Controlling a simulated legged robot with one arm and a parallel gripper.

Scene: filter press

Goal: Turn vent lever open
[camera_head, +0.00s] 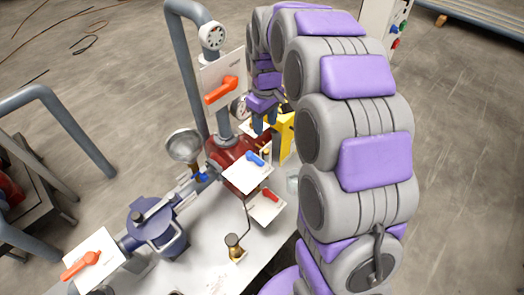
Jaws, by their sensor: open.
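Several levers on white plates show, and I cannot read which one is the vent lever. An orange lever (222,91) sits slanted on an upright plate by the tall grey pipe. A small blue lever (255,160) and a red lever (270,195) sit on plates near the middle. Another orange lever (82,265) is at the lower left. My gripper (264,122) points down, open, just above and behind the blue lever's plate, with no contact visible. My arm hides what is to its right.
A red body (235,152) with a gauge and a yellow part (284,135) stand close to my gripper. A blue valve body (152,225) and a brass fitting (235,247) are on the pale table (205,250). Grey rails (75,125) stand at left. Floor behind is mostly clear.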

